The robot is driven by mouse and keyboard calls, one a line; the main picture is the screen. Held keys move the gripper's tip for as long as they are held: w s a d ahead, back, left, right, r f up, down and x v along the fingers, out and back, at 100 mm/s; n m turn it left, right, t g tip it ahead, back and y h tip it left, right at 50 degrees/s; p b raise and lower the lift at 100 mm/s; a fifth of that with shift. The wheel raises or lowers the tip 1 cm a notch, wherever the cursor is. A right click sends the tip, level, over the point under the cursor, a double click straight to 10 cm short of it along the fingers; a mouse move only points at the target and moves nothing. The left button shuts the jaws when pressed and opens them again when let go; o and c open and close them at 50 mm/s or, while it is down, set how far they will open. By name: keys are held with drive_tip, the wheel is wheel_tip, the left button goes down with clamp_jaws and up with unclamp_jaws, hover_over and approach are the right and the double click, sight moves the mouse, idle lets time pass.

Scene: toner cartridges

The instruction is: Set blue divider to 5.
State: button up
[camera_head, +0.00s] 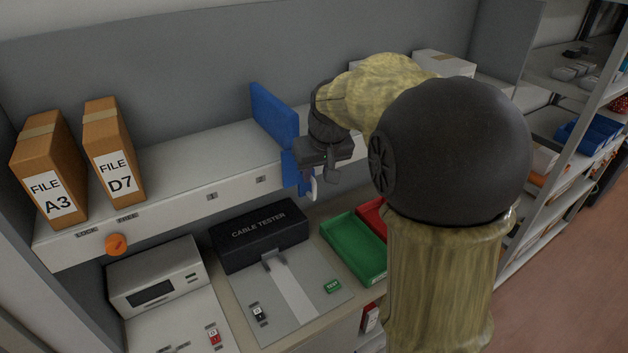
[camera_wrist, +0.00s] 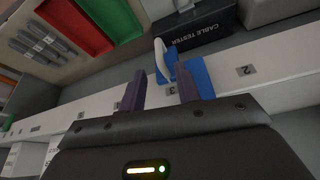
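The blue divider (camera_head: 274,115) stands upright on the white shelf, right of label 2 (camera_head: 260,180). Its blue front piece hangs over the shelf's front edge and carries a white handle (camera_head: 314,187). In the wrist view the blue divider (camera_wrist: 202,78) is by label 3 (camera_wrist: 170,90), with label 2 to its right. The white handle (camera_wrist: 160,58) shows beyond the fingertips. My gripper (camera_wrist: 162,78) is open, its fingers apart, in front of the divider; contact cannot be told. An orange knob (camera_head: 116,244) sits under the LOCK and FREE marks. Label 5 is not readable.
File boxes A3 (camera_head: 48,168) and D7 (camera_head: 113,152) stand on the shelf at left. White boxes (camera_head: 444,64) are at the far right. Below are a cable tester (camera_head: 262,234) and a green tray (camera_head: 352,250). My arm hides the shelf's right part in the head view.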

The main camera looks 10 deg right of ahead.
sight(315, 182)
drive_tip(key=p+x, duration=0.1)
drive_tip(key=x, duration=0.5)
drive_tip(key=shift+r, duration=0.1)
clamp_jaws()
